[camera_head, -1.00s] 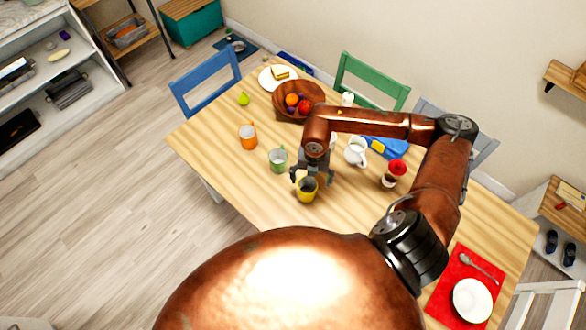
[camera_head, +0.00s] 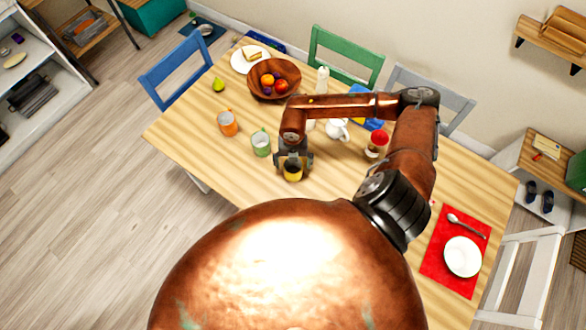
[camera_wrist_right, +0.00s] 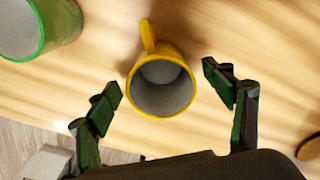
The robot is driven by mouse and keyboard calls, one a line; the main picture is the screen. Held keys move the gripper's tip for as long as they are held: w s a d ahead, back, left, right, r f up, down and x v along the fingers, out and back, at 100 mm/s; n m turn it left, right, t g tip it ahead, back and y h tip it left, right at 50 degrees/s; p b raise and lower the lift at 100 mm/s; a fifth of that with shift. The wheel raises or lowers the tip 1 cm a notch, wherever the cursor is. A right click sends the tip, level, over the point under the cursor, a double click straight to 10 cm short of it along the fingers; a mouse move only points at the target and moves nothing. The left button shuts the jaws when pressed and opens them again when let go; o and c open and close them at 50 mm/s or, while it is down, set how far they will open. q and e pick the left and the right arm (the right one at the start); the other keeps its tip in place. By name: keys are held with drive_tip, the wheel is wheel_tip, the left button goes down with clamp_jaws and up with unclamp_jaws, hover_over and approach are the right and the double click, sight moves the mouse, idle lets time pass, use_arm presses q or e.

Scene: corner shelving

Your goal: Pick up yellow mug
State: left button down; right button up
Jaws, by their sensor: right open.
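The yellow mug (camera_head: 293,174) stands upright on the wooden table near its front edge. In the right wrist view the yellow mug (camera_wrist_right: 162,84) shows its grey inside, with its handle toward the top of the picture. My right gripper (camera_head: 293,160) is at the mug in the head view. In the wrist view my right gripper (camera_wrist_right: 160,82) is open, with one finger on either side of the mug and a gap to each. My left gripper is not in view.
A green mug (camera_head: 261,144) stands close to the left, and an orange mug (camera_head: 228,123) farther left. A white pitcher (camera_head: 337,130) and a red-topped cup (camera_head: 378,144) stand to the right. A wooden bowl (camera_head: 259,88) of fruit is behind. The table's front left is clear.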

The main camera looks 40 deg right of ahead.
drive_tip(key=shift+c, duration=0.7)
drive_tip(key=c, duration=1.8)
